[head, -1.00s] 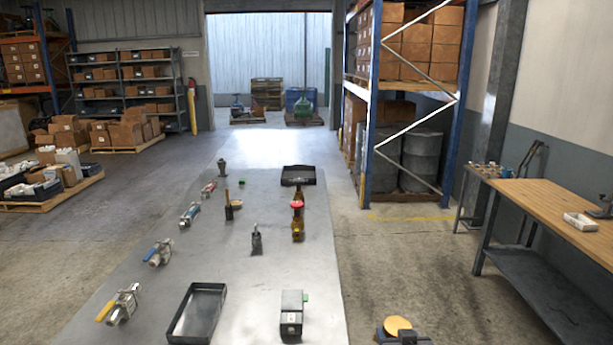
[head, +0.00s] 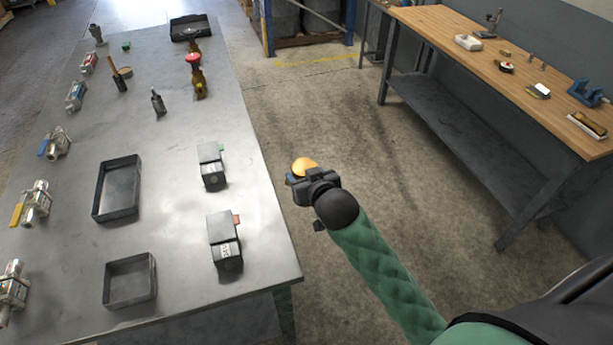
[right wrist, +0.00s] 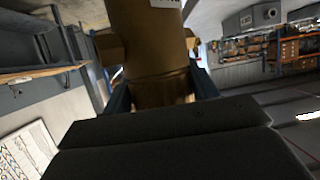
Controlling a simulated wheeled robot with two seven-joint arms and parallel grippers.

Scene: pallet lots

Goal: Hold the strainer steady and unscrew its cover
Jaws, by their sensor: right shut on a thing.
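My right gripper (head: 308,178) is over the floor just off the table's right edge. It is shut on a brass-coloured piece, which looks like the strainer (head: 304,165); only its round orange-yellow end shows in the head view. In the right wrist view the strainer (right wrist: 148,40) is a brown-gold cylinder with a wider collar and part of a white label, between the two fingers (right wrist: 160,92). Its lower part is hidden behind the dark gripper body. I cannot tell which part is the cover. My left gripper is not in view.
The grey table (head: 185,240) holds two black trays (head: 137,190) (head: 153,278), two dark boxes (head: 212,168) (head: 224,240), several valves on the left and a red-topped brass fitting (head: 196,80). A wooden workbench (head: 490,65) stands at the right, with open floor between.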

